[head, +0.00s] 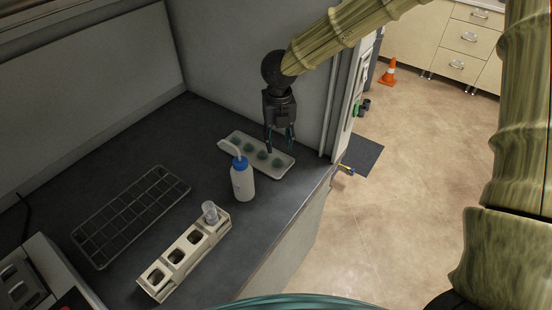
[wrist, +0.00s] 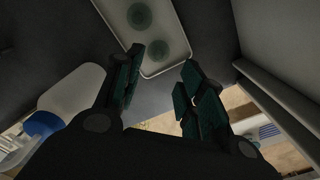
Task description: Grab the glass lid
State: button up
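No piece is clearly marked as the glass lid. Several round, dark green, see-through discs (head: 248,149) lie in a row on a pale tray (head: 284,169) at the back of the bench; they may be the glass lids. In the wrist view two discs (wrist: 157,54) show on the tray (wrist: 180,42), at the top. My gripper (head: 281,147) points down over the right part of the tray. In the wrist view its fingers (wrist: 163,62) are apart with nothing between them. The gap to the discs is hard to judge.
A white wash bottle with a blue cap (head: 242,180) stands close in front of the tray. A white rack (head: 158,276) with a clear cup (head: 210,212) and a wire rack (head: 130,217) lie nearer. A wall (head: 255,60) rises behind; the bench edge is at right.

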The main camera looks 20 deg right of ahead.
aim_at(278, 159)
jog(key=shift+s+f, duration=0.2)
jog(key=shift+s, duration=0.1)
jog(key=w+f, duration=0.1)
jog(key=f, duration=0.1)
jog(key=shift+w+a+f+p, duration=0.1)
jog(key=shift+w+f+p, duration=0.25)
jog(key=shift+f, duration=0.05)
jog(key=f, duration=0.1)
jog(key=s+f+p, duration=0.1)
jog(key=shift+s+f, duration=0.15)
jog(key=shift+f, duration=0.15)
jog(key=shift+w+f, duration=0.3)
jog(key=shift+f, duration=0.5)
jog(key=shift+s+r, duration=0.15)
jog(key=shift+c, duration=0.5)
jog(key=c, duration=0.8)
